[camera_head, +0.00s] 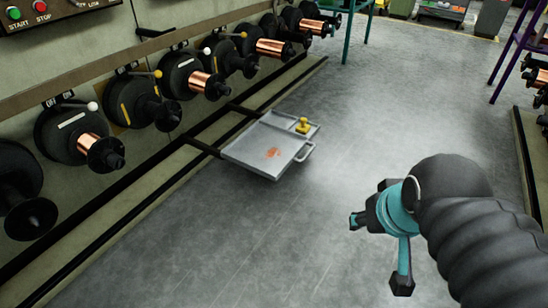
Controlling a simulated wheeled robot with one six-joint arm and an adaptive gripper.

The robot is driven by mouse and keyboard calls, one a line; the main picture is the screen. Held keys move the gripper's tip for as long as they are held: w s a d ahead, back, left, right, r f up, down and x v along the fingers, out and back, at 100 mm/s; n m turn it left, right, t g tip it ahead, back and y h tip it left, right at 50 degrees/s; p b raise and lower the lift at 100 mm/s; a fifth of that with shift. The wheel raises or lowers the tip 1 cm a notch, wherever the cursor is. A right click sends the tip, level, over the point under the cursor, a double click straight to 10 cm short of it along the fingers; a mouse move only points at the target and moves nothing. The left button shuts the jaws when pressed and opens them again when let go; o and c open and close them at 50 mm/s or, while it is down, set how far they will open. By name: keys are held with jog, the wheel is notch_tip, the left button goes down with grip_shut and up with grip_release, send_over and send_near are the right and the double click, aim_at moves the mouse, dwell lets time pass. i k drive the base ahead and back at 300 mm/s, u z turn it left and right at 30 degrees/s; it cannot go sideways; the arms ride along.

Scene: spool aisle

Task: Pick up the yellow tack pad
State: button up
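The yellow tack pad (303,126) is a small yellow piece with a raised knob-like top. It sits in the far right part of a grey metal tray (240,153), beside a raised divider. My gripper (380,253) is at the lower right, well apart from the tray and nearer to me. Its two dark fingertips are spread wide with nothing between them. The pad's underside is hidden.
A copper-coloured patch (272,153) lies in the tray's larger part. The tray has a handle (304,152) at its right and dark arms towards the rail (150,190) on the left. Spools (88,141) line the left wall. The middle floor (400,110) is clear.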

aim_at(303, 128)
jog(key=u, duration=0.05)
jog(key=i, duration=1.8)
jog(key=u, duration=0.45)
